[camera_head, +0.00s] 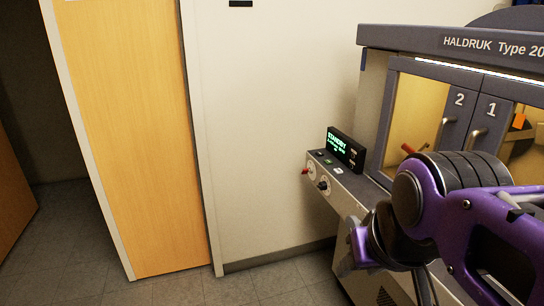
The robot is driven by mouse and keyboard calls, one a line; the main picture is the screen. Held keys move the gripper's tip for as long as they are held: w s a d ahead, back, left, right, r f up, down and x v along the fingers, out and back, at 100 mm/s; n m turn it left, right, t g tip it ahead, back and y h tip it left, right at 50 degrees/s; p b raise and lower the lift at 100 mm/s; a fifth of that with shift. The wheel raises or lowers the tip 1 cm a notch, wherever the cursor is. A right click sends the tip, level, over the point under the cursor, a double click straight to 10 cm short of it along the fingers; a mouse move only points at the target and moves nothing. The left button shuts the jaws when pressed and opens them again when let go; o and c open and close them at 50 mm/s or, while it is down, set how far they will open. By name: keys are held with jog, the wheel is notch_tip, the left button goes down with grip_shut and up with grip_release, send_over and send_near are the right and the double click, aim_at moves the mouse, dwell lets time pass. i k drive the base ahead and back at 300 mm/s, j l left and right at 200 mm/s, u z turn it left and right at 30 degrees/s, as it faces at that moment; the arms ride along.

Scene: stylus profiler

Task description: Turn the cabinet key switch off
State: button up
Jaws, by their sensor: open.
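The grey and cream cabinet (375,45) labelled HALDRUK stands at the right. Two small controls sit on its front ledge at the left end: a red-tipped one (305,171) and a dark one (322,185) on a pale plate. They are too small to tell surely which is the key switch or how it is turned. My purple and black arm fills the lower right. My gripper (358,245) is at its left end, partly hidden by the wrist, below and to the right of the controls and apart from them. Nothing shows in it.
A small display (345,149) on the ledge reads STANDBY in green. Cabinet doors marked 2 (459,99) and 1 (491,108) have metal handles. A wooden door (135,130) stands at the left. The grey floor (180,290) in front of the wall is clear.

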aim_at(305, 171)
jog(key=i+j, duration=0.4)
jog(key=i, duration=0.2)
jog(key=i+j+z, duration=0.1)
jog(key=i+j, duration=0.25)
jog(key=i, duration=0.25)
jog(key=i+j+z, duration=0.1)
jog(key=i+j, duration=0.3)
jog(key=i, duration=0.15)
